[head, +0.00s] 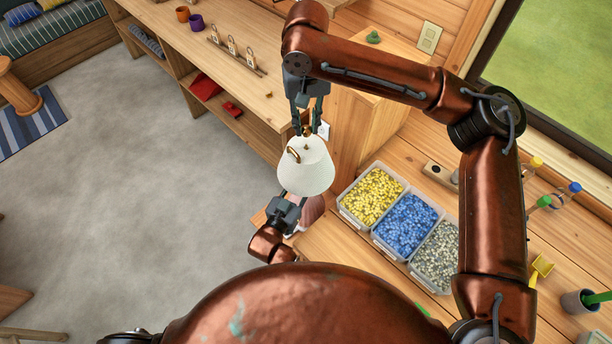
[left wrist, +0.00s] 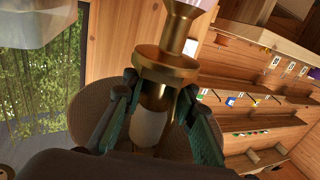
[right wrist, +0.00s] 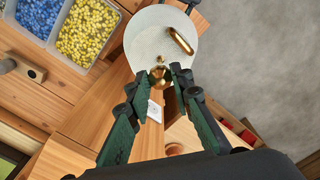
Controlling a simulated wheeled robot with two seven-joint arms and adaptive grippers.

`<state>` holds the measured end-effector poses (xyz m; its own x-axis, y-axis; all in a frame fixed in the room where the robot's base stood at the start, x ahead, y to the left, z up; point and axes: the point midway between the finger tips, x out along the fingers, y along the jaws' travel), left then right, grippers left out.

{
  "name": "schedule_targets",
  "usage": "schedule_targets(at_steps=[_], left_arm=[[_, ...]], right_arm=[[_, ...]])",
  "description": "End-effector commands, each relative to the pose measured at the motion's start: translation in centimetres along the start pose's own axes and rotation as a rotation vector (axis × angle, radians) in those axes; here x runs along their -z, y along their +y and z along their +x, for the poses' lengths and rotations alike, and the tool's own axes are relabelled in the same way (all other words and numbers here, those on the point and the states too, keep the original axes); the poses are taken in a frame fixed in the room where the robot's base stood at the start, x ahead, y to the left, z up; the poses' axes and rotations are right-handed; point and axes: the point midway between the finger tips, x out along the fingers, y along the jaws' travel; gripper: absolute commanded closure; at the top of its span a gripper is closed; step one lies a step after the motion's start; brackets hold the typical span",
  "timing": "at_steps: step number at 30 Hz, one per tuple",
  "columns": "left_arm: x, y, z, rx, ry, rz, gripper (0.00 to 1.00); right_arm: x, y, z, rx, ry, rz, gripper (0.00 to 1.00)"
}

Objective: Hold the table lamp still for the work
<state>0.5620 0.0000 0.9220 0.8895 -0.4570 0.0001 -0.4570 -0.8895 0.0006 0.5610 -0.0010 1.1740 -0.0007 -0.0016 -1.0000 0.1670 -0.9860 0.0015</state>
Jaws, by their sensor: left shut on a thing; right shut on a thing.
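The table lamp has a white shade (head: 306,168) with brass fittings on it. My right gripper (head: 307,128) comes down from above, shut on the brass fitting at the shade's top. In the right wrist view the shade (right wrist: 150,38) shows with a curved brass piece, and the fingertips (right wrist: 171,74) close at a brass knob. My left gripper (head: 288,207) is below the shade. In the left wrist view its fingers (left wrist: 160,90) close on the lamp's brass stem (left wrist: 165,64), just under a wide collar. I cannot tell what the lamp's base rests on.
Open bins of yellow (head: 372,195), blue (head: 406,224) and grey pieces (head: 440,254) stand on the bench to the right. A power strip (head: 439,174) lies behind them. A long shelf unit (head: 215,80) holds cups and small items. The grey floor (head: 140,190) at left is clear.

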Motion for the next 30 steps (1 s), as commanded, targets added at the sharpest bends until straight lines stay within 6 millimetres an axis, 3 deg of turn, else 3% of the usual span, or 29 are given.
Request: schedule_targets(at_steps=[18, 30], left_arm=[[-0.1, 0.0, 0.0, 0.0, -0.002, 0.002, 1.0], [-0.1, 0.0, 0.0, 0.0, -0.002, 0.002, 1.0]], right_arm=[[0.0, 0.0, 3.1, 0.0, -0.002, -0.001, 1.0], [0.0, 0.0, 3.3, 0.0, 0.0, 0.0, 1.0]])
